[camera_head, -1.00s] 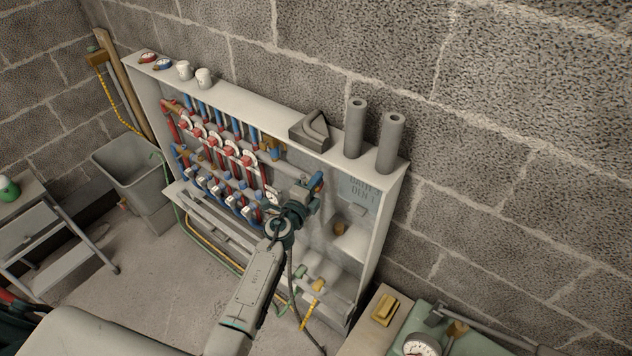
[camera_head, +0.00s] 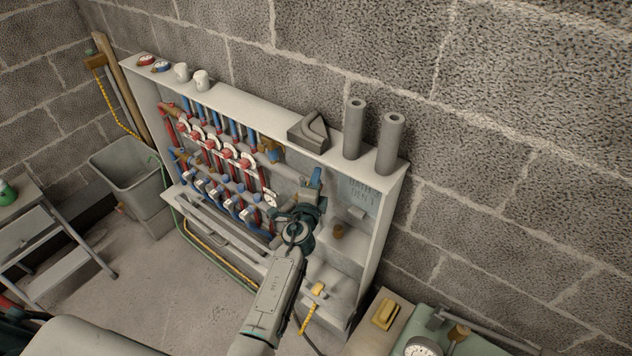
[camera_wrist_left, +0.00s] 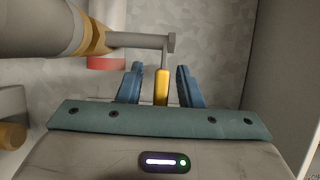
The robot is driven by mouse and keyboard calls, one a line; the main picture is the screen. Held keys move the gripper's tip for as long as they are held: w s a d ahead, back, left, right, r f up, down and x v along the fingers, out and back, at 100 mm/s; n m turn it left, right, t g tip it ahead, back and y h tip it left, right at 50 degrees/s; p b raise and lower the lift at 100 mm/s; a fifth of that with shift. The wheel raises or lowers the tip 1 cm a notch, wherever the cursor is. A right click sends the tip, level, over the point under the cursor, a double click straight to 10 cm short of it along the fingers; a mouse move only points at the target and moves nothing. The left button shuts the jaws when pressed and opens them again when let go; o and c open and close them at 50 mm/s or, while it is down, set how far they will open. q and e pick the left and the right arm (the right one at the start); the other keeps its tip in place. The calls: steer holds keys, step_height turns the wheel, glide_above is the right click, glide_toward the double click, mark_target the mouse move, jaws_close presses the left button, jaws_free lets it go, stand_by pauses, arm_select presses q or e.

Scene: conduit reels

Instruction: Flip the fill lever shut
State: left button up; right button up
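A lever with a yellow grip (camera_wrist_left: 161,88) and a grey stem shows in the left wrist view, beside a grey pipe with a brass fitting. My left gripper (camera_wrist_left: 160,86) is open. Its two blue fingers stand on either side of the yellow grip, with a narrow gap visible on each side. In the head view my left gripper (camera_head: 315,182) is at the right part of the wall cabinet, just right of the red and blue manifold (camera_head: 222,160); the lever there is hidden behind it. My right gripper is not in view.
The open white cabinet (camera_head: 395,205) carries two grey tubes (camera_head: 389,145) and a grey angled block (camera_head: 308,132) on top. A yellow fitting with a hose (camera_head: 318,290) is low down, close to my left arm. A bench with a gauge (camera_head: 423,347) stands at the right.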

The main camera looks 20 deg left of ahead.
arm_select(q)
steer(key=s, duration=1)
steer(key=shift+s+d, duration=0.3)
steer(key=shift+s, duration=0.1)
